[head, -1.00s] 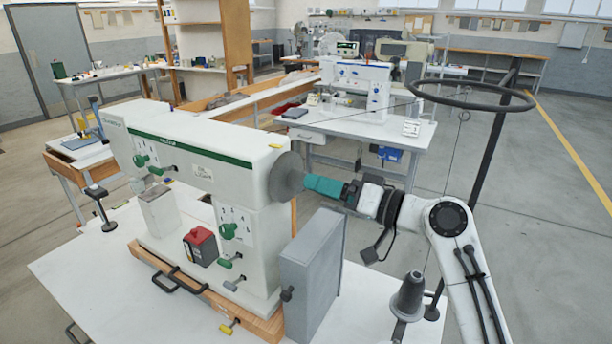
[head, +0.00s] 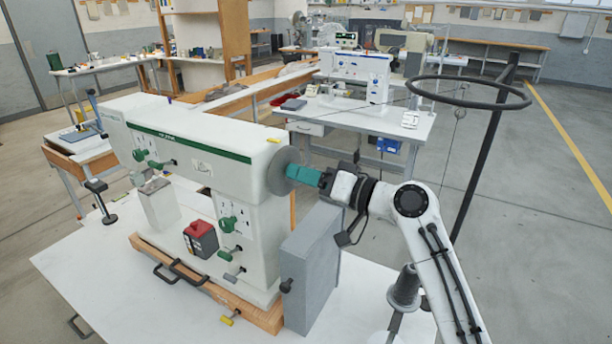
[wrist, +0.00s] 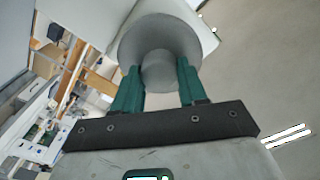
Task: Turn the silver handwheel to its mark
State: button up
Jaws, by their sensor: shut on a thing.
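My gripper (head: 292,173) has teal fingers and reaches the wheel from the right. In the wrist view, my gripper (wrist: 158,82) has one finger on each side of the hub, shut on it. The wheel's mark cannot be made out.
A grey box (head: 310,262) stands below my arm beside the press. A grey thread cone (head: 404,288) stands on the white table at the right. A black ring stand (head: 468,92) rises behind my arm. A red-and-black box (head: 201,239) sits at the press front.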

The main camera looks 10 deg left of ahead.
jog(key=c, duration=0.5)
jog(key=shift+f, duration=0.1)
jog(key=shift+f+b, duration=0.15)
jog(key=shift+b, duration=0.65)
jog(key=n+b, duration=1.2)
jog(key=b, duration=0.1)
jog(key=n+b, duration=1.2)
jog(key=b, duration=0.1)
jog(key=shift+s+g+y+b, duration=0.1)
jog(key=shift+g+y+b, duration=0.25)
jog(key=shift+g+y, duration=0.05)
jog(key=shift+n, duration=0.3)
jog(key=o, duration=1.1)
